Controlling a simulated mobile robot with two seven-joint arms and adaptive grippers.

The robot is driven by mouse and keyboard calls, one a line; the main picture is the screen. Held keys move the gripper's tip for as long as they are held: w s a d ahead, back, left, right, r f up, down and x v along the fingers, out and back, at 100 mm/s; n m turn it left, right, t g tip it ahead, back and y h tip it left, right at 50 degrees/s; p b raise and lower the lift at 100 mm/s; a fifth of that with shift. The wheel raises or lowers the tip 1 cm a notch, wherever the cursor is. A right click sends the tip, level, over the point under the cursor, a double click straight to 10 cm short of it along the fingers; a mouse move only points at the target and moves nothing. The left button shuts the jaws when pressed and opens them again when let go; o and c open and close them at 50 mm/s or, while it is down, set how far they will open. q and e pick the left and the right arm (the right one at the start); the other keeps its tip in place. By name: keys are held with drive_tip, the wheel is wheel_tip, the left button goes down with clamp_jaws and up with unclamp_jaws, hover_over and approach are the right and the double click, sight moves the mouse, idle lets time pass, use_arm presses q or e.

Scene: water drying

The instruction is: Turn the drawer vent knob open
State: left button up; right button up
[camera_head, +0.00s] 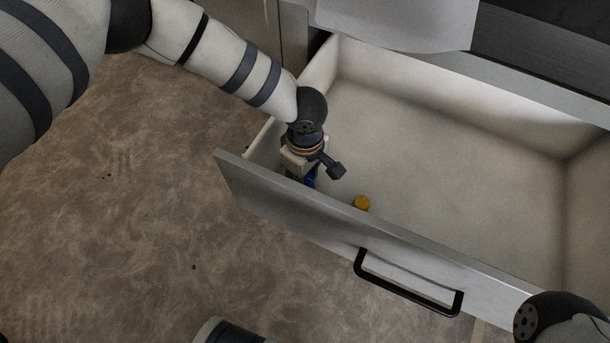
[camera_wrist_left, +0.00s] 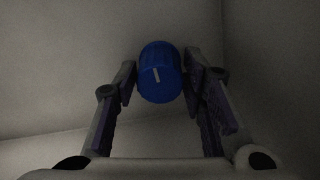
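My left gripper (camera_wrist_left: 159,80) has one finger on each side of the knob, with what looks like a small gap at each side. In the head view my left gripper (camera_head: 303,172) reaches down inside the open drawer (camera_head: 430,160), by the inner side of its front panel. Only a bit of blue shows below it there. My right gripper is not in view.
The front panel has a black handle (camera_head: 410,300) outside. The rest of the drawer floor looks empty. Brown floor (camera_head: 120,240) lies clear at left.

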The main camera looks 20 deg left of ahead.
use_arm(q)
drive_tip(key=shift+o, duration=0.4)
drive_tip(key=shift+r, duration=0.1)
wheel_tip(320, 180, up, 12)
idle(0.3)
